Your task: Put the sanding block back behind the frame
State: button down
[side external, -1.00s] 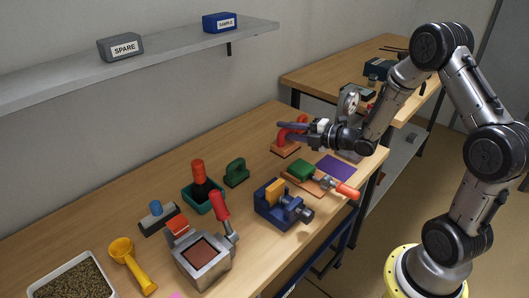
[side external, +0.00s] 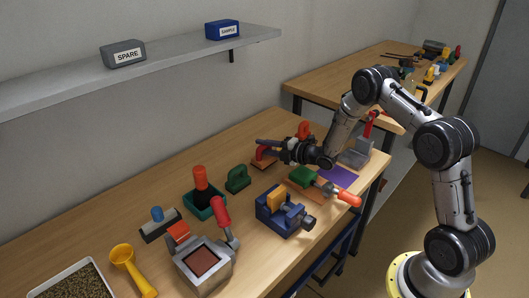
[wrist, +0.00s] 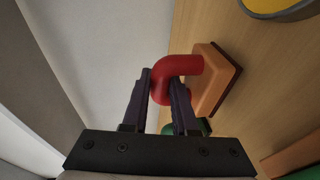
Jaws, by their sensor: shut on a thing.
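A block with a curved red handle (side external: 264,152) and a flat orange-brown base (side external: 263,164) is at the wall side of the workbench; it looks like the sanding block. My gripper (side external: 266,149) is shut on the handle. In the wrist view the fingers (wrist: 163,95) stand either side of the red handle (wrist: 180,66), and the base (wrist: 215,80) sticks out to the right. I cannot tell whether the base touches the bench. No thing is clearly the frame; a square metal piece with a brown panel (side external: 202,262) stands at the front.
A green-handled block (side external: 238,178) stands close to the left. An orange upright part (side external: 303,130) shows behind my gripper.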

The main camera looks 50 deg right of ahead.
jog(key=shift+f, duration=0.95)
jog(key=shift+f, duration=0.1)
jog(key=c, duration=0.7)
grip_release()
jog(key=shift+f, duration=0.1)
